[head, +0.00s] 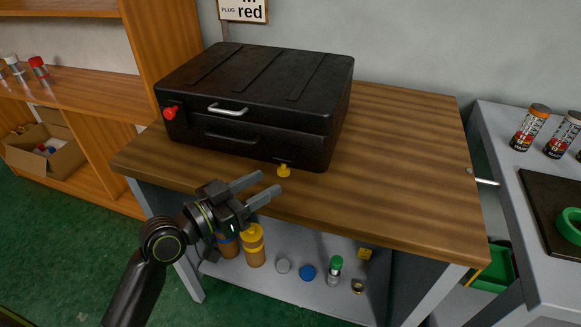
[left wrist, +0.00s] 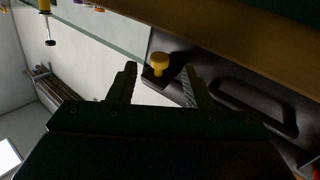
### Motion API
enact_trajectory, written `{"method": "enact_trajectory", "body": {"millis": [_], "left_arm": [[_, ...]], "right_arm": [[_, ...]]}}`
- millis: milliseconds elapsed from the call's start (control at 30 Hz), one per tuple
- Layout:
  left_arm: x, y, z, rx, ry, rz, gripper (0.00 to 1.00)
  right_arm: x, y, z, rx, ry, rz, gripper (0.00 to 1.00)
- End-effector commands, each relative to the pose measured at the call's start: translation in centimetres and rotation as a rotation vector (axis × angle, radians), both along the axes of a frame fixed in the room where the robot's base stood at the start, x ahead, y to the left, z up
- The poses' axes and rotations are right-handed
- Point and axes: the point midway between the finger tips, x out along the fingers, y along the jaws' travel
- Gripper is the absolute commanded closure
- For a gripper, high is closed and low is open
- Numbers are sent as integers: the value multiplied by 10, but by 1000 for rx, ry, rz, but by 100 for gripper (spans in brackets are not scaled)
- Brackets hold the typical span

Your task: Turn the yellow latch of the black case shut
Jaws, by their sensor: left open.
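The black case (head: 255,95) lies closed-lidded on the wooden bench top. Its yellow latch (head: 284,171) sits low on the front face near the right corner. A red latch (head: 171,113) is on the front near the left corner. My left gripper (head: 266,189) is open and empty, in front of the case and close to the yellow latch. In the left wrist view the yellow latch (left wrist: 160,64) shows just beyond and between the two fingertips (left wrist: 158,76); I see no contact. The right gripper is not in view.
The wooden bench top (head: 410,160) is clear to the right of the case. Bottles and caps stand on the shelf (head: 310,285) below. A sign (head: 243,10) reading "red" hangs behind. A grey table (head: 540,200) with jars stands at right.

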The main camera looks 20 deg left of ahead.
Motion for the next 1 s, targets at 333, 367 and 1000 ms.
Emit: {"method": "enact_trajectory", "body": {"millis": [333,367,1000], "left_arm": [[44,-32,1,-4,0,-2,55],[48,-34,1,-4,-1,-1,55],[65,-45,0,1,1,0,68]], "right_arm": [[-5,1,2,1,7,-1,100],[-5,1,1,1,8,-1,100],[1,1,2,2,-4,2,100]]}}
